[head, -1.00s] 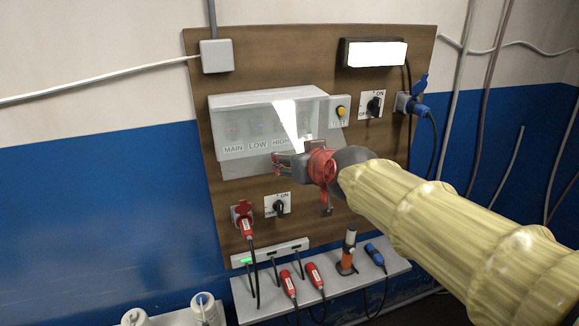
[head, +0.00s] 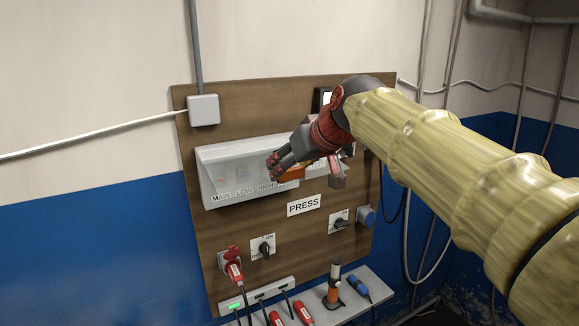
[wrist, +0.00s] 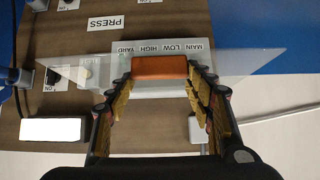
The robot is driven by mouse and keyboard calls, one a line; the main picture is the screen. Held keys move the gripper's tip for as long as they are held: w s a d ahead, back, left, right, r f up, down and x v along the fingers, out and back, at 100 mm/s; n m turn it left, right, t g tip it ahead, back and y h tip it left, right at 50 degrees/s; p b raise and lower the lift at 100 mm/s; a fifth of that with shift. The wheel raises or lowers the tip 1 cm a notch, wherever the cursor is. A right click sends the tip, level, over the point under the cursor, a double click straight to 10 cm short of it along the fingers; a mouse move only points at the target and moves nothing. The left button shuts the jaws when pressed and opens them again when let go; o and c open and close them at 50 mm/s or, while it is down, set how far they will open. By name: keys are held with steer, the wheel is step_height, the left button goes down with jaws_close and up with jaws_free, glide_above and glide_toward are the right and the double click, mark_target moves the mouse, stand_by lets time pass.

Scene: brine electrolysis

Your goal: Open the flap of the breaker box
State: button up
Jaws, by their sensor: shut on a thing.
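The pale grey breaker box (head: 207,182) is on the brown wall board, with MAIN, LOW and HIGH labels along its lower front; its right part is hidden by my arm. My gripper (head: 276,167) is in front of the box's right half. In the wrist view, the gripper (wrist: 162,72) is shut on an orange handle (wrist: 160,67), with a finger at each end. The clear flap (wrist: 255,62) spreads to both sides of this handle. It stands out from the box, with the upside-down labels visible beyond it.
A PRESS sign (head: 304,205) is below the box. Rotary switches (head: 263,247), a red plug (head: 234,271) and a blue socket (head: 366,216) are lower on the board. A shelf (head: 378,291) holds tools. A lit white lamp (wrist: 54,129) shows in the wrist view.

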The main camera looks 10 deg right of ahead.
steer(key=shift+w+r+p, duration=0.15)
steer(key=shift+r+p, duration=0.3)
steer(key=shift+r, duration=0.45)
steer(key=shift+w+a+r+g+p, duration=0.1)
steer(key=shift+w+r+g+p, duration=0.15)
steer(key=shift+r+g+p, duration=0.65)
steer(key=shift+f, duration=0.35)
steer(key=o, duration=1.3)
steer(key=shift+o, duration=1)
steer(key=shift+w+a+f, duration=0.1)
steer(key=shift+w, duration=0.2)
steer(key=shift+o, duration=1)
steer(key=shift+s, duration=0.25)
steer(key=shift+w, duration=0.1)
